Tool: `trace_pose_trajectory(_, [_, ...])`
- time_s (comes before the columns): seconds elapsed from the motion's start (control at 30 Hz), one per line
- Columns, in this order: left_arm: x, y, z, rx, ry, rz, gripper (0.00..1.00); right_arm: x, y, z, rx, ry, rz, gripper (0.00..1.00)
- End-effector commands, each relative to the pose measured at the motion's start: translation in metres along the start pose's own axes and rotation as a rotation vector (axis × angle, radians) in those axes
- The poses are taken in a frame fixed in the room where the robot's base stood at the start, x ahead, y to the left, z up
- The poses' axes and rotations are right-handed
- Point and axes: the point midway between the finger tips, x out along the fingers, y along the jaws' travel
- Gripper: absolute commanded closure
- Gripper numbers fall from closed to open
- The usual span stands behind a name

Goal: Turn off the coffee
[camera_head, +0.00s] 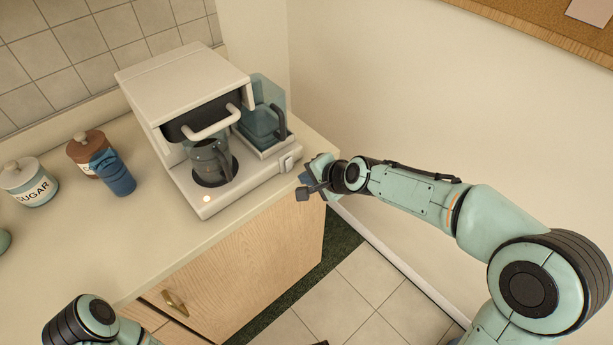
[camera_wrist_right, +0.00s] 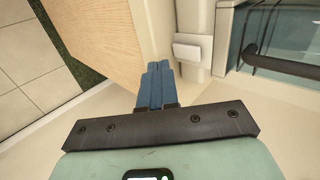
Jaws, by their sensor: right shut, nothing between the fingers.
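The white coffee machine (camera_head: 178,68) stands on the counter, with a dark glass pot (camera_head: 208,160) under its handle and a blue-tinted water tank (camera_head: 262,112) at its right. A small light (camera_head: 206,198) glows on its front base. A white switch (camera_head: 289,160) is at the base's right front corner; it also shows in the right wrist view (camera_wrist_right: 193,50). My right gripper (camera_head: 304,178) is just right of and below the switch. Its blue fingers (camera_wrist_right: 157,68) are together and empty, close beside the switch; I cannot tell whether they touch it.
The counter front is clear.

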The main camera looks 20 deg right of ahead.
Motion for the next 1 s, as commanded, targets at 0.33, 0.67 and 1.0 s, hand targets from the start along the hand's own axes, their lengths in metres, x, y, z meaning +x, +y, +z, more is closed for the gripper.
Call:
trace_pose_trajectory(0.33, [-0.008, 0.003, -0.001, 0.001, 0.004, 0.001, 0.53, -0.081, -0.001, 0.000, 0.000, 0.003, -0.004, 1.00])
trace_pose_trajectory(0.67, [-0.008, 0.003, -0.001, 0.001, 0.004, 0.001, 0.53, -0.099, 0.001, 0.001, -0.001, -0.001, 0.001, 1.00])
trace_pose_trajectory(1.0, [-0.010, 0.004, -0.001, 0.001, 0.004, 0.001, 0.53, -0.098, 0.000, 0.001, -0.002, -0.003, 0.001, 1.00])
